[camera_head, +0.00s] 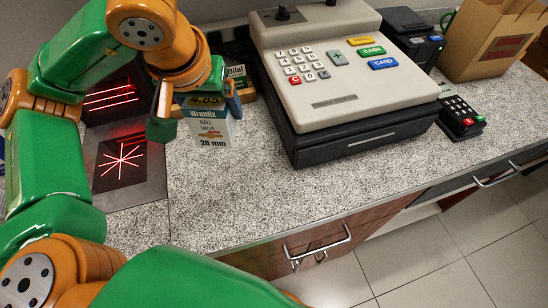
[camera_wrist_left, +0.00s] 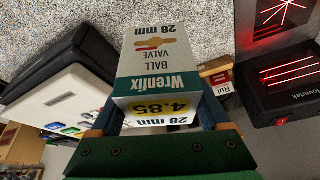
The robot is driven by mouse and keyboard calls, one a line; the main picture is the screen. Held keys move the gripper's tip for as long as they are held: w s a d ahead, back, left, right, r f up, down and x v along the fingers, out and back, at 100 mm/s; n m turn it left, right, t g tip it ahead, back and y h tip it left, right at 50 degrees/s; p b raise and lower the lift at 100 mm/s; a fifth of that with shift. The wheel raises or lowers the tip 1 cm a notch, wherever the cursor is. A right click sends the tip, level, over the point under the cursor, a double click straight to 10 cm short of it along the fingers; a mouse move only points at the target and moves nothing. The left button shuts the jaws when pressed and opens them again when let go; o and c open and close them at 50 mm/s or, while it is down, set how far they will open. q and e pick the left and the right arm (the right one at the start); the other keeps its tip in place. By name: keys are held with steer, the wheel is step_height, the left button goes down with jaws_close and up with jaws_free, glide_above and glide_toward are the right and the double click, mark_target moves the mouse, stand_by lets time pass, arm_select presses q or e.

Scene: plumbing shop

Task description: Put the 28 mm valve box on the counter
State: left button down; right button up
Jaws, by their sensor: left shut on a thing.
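The 28 mm valve box (camera_head: 208,132) is a white and teal Wrenfix ball valve carton with a yellow 4.85 price label on its top. My left gripper (camera_head: 200,108) is shut on its upper part, a finger on either side. The box is upright over the speckled counter (camera_head: 235,190), just right of the scanner; I cannot tell whether its base touches. In the left wrist view the box (camera_wrist_left: 158,58) sits between the fingers with its 28 mm print showing. My right gripper is not in view.
A scanner (camera_head: 130,198) with red light lines lies left of the box. A cash register (camera_head: 330,100) stands to the right, with a card terminal (camera_head: 458,112) and a paper bag (camera_head: 490,45) beyond. The counter in front is clear.

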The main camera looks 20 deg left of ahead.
arm_select(q)
steer(key=shift+f, duration=0.15)
steer(key=w+f, duration=0.3)
steer(key=w, duration=0.1)
steer(key=w+a+f+p, duration=0.1)
steer(key=w+f, duration=0.2)
steer(key=w, duration=0.1)
steer(key=w+a+f, duration=0.1)
steer(key=w+f, duration=0.2)
steer(key=w, duration=0.1)
steer(key=shift+w+a+f, duration=0.2)
steer(key=shift+w+f, duration=0.2)
step_height(320, 180, down, 2)
steer(key=shift+s+f+p, duration=0.15)
steer(key=shift+f+p, duration=0.05)
steer(key=shift+p, duration=0.8)
steer(key=shift+f, duration=0.25)
steer(key=shift+f+b, duration=0.2)
steer(key=shift+b, duration=0.15)
jaws_free()
steer(key=shift+r+p, duration=0.3)
steer(key=shift+r, duration=0.05)
steer(key=b+v, duration=0.1)
steer(key=v, duration=1)
steer(key=shift+s+r, duration=0.25)
steer(key=shift+r, duration=0.05)
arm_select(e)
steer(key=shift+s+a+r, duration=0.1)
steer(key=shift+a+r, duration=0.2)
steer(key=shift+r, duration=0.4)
